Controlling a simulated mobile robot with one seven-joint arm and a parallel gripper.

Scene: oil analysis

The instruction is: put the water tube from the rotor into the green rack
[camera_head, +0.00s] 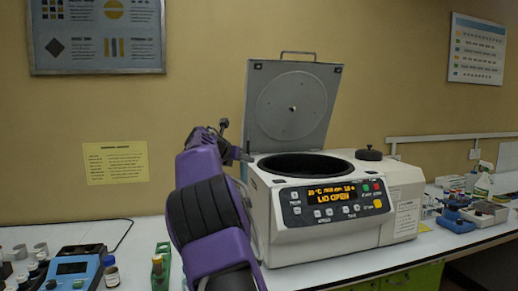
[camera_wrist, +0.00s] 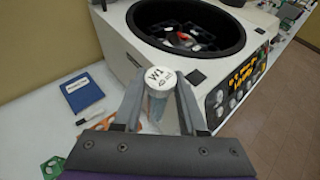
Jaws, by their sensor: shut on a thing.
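In the wrist view, my gripper (camera_wrist: 160,92) is shut on the water tube (camera_wrist: 159,77), whose white cap reads "W1". The tube is outside the centrifuge, in front of its open bowl (camera_wrist: 188,28). The rotor (camera_wrist: 184,40) shows partly inside the bowl, with red and white parts. In the head view, my purple arm hides the gripper and tube. The green rack (camera_head: 162,274) stands on the bench left of my arm, partly cut off by the lower edge. A tube with a tan cap (camera_head: 157,263) is at the rack.
The centrifuge (camera_head: 330,215) has its lid (camera_head: 292,105) raised and its display (camera_head: 331,197) lit. Left of the rack are a small bottle (camera_head: 111,272) and a blue device (camera_head: 72,269). A blue book (camera_wrist: 90,88) and a marker (camera_wrist: 90,117) lie on the bench.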

